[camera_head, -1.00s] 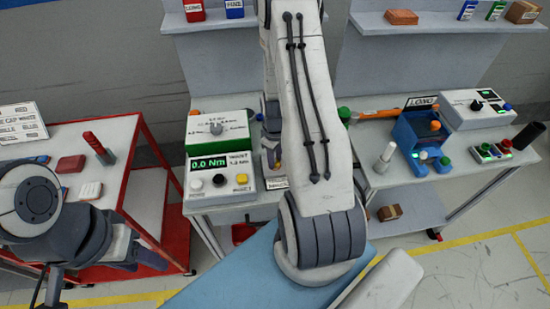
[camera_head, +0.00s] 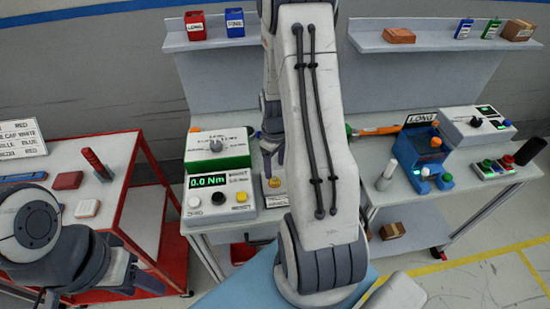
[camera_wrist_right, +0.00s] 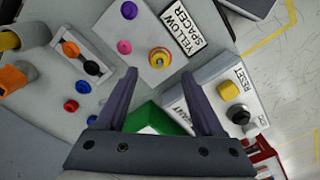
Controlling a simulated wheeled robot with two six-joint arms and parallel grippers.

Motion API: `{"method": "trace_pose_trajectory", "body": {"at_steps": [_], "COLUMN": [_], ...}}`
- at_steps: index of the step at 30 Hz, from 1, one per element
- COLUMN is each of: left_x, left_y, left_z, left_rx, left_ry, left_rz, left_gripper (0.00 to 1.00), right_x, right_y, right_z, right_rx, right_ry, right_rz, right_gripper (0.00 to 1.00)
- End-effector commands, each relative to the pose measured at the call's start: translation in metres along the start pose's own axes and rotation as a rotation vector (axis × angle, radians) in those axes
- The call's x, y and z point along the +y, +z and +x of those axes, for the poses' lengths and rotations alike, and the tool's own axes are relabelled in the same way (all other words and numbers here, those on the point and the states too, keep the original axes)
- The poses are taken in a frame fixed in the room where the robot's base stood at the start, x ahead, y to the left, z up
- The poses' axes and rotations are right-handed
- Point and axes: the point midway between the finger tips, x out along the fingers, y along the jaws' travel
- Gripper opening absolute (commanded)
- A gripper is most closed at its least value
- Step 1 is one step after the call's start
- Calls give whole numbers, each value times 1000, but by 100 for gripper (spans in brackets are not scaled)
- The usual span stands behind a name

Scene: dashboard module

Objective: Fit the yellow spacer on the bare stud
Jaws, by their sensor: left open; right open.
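In the head view my right gripper (camera_head: 272,158) hangs above the middle table, partly behind my own arm. My left gripper (camera_head: 122,276) is low at the left, by the red cart, its fingers small and unclear. No bare stud is clearly visible.
A purple knob (camera_wrist_right: 128,10) and a magenta knob (camera_wrist_right: 124,46) stand near the yellow piece. The green-sided box (camera_head: 216,150) and the torque display unit (camera_head: 218,190) stand left of my right gripper. A blue fixture (camera_head: 420,155) stands on the right table.

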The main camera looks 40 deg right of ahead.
Motion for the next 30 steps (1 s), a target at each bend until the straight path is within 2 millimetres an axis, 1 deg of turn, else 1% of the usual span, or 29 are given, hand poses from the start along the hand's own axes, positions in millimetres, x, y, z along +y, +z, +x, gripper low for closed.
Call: {"method": "trace_pose_trajectory", "body": {"at_steps": [1,4,6,9,13,27,29,30], "left_x": [0,0,0,0,0,0,0,0], "left_y": [0,0,0,0,0,0,0,0], "left_z": [3,5,5,6,6,6,6,6], "left_rx": [0,0,0,0,0,0,0,0], "left_ry": [0,0,0,0,0,0,0,0], "left_rz": [0,0,0,0,0,0,0,0], "left_gripper": [50,50,50,50,50,50,50,50], "right_x": [1,1,0,0,0,0,-2,-6], "right_y": [-1,-1,-1,0,0,0,-1,-4], "right_z": [-10,-25,-34,-41,-44,-44,-45,-47], "right_rx": [5,3,2,0,0,-1,0,1], "right_ry": [5,3,2,0,0,0,0,0], "right_rz": [0,0,0,0,0,0,-3,-8], "right_gripper": [69,69,69,69,69,69,69,69]}}
